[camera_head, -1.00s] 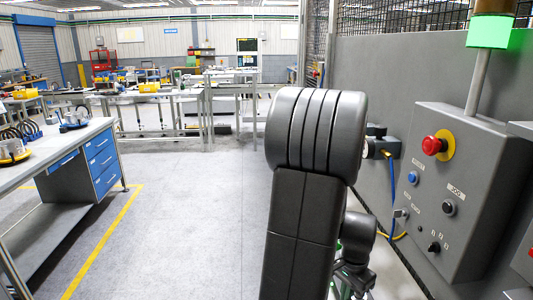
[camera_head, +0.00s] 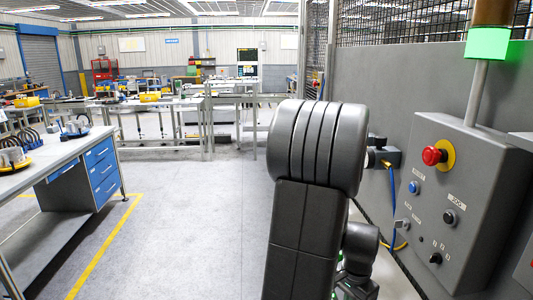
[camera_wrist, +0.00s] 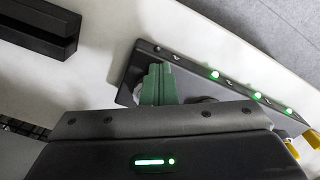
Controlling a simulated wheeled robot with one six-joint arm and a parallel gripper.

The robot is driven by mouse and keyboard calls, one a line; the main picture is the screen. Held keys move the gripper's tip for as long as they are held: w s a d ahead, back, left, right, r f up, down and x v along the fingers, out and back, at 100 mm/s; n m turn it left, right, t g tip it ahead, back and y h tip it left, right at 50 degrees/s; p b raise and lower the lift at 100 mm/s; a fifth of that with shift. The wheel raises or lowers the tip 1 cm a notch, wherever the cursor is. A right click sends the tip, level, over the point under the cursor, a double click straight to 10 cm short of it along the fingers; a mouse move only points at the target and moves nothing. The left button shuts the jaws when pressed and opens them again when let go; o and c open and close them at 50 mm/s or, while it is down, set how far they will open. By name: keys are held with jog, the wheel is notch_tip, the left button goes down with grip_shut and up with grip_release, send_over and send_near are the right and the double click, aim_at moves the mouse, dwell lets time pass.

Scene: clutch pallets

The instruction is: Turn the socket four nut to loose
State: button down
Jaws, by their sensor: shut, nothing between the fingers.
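In the wrist view, my gripper (camera_wrist: 158,84) shows as two green fingers, shut together with nothing between them. They stand over a dark strip (camera_wrist: 190,75) with a row of small marks and green lights (camera_wrist: 215,75) along its far edge. A pale rounded part (camera_wrist: 138,92), perhaps a nut, shows just left of the fingers, partly hidden by them. I cannot tell whether they touch it. A dark round part (camera_wrist: 208,99) lies right of the fingers. I cannot tell which position is socket four. In the head view, my arm hides the gripper and the strip.
A dark slotted block (camera_wrist: 40,27) lies on the white surface (camera_wrist: 110,20) at upper left. Yellow parts (camera_wrist: 310,138) are at the strip's right end. A grey control box (camera_head: 465,200) with a red button (camera_head: 434,155) stands right of my arm. A workbench (camera_head: 60,155) stands left; floor between is clear.

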jog(key=shift+s+d, duration=0.2)
jog(key=shift+s, duration=0.15)
jog(key=shift+s+d, duration=0.2)
jog(key=shift+s, duration=0.15)
jog(key=shift+s+d, duration=0.3)
jog(key=shift+d, duration=0.15)
jog(key=shift+s, duration=0.25)
jog(key=shift+s+a, duration=0.1)
jog(key=shift+a, duration=0.1)
notch_tip(320, 180, up, 6)
jog(key=p, duration=0.4)
jog(key=shift+s, duration=0.1)
dwell(0.4)
